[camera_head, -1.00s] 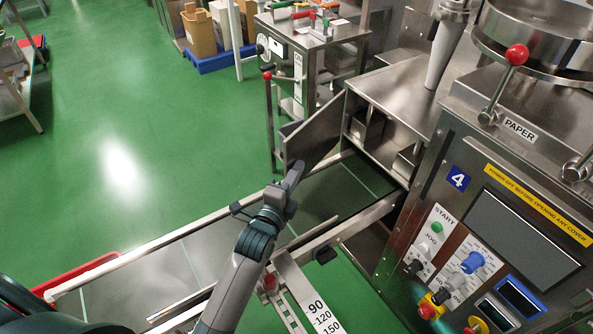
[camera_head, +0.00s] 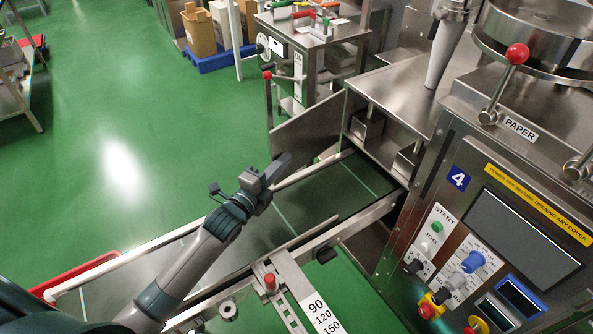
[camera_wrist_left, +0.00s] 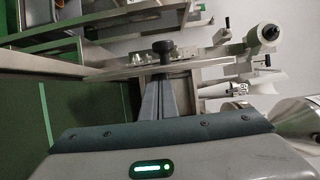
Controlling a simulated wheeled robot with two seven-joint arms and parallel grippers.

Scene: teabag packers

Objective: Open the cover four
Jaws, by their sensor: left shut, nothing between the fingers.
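The cover on the machine marked 4 is a flat metal panel (camera_head: 308,133). It stands swung out from the machine's left end, above the conveyor. The compartment (camera_head: 365,126) behind it shows open, with metal blocks inside. My left gripper (camera_head: 284,160) is shut and empty, just below and in front of the panel's lower left part. I cannot tell whether it touches the panel. In the left wrist view the shut fingers (camera_wrist_left: 158,98) point at a black knob (camera_wrist_left: 163,50); I cannot tell what the knob belongs to. My right gripper is out of view.
The conveyor (camera_head: 325,195) with metal rails runs below the panel. The blue 4 label (camera_head: 458,180) and control panel (camera_head: 455,262) are at right. Another metal machine (camera_head: 312,45) stands behind. Green floor (camera_head: 150,100) lies open at left.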

